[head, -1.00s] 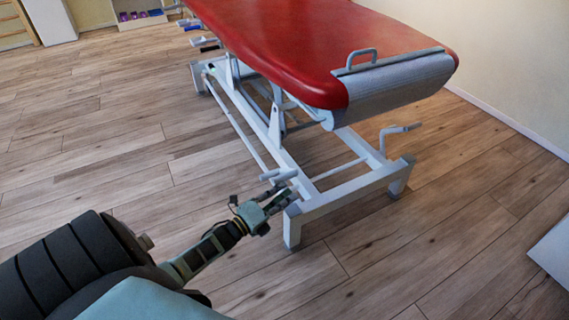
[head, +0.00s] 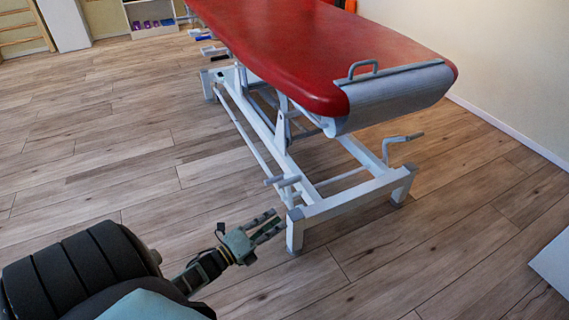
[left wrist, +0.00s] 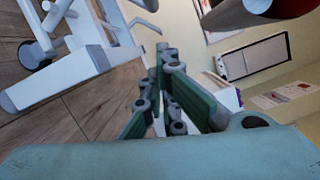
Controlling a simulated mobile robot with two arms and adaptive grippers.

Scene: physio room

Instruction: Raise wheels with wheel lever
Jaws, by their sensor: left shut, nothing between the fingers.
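The treatment table has a red padded top (head: 330,45) and a white base frame (head: 345,200). A short light-grey lever bar (head: 283,181) sits at the near left corner of the frame, and a cranked lever (head: 403,140) stands at its right end. I cannot tell which is the wheel lever. My left gripper (head: 275,225) is shut and empty, in front of and left of the near frame corner, apart from both levers. In the left wrist view its green fingers (left wrist: 162,65) point away, and a small wheel (left wrist: 36,55) shows by the white frame. My right gripper is not in view.
The wooden floor (head: 110,195) left of the table is clear. A wall (head: 505,70) runs behind the table on the right. A white panel edge (head: 552,262) shows at the right, and a shelf (head: 150,17) stands at the far left.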

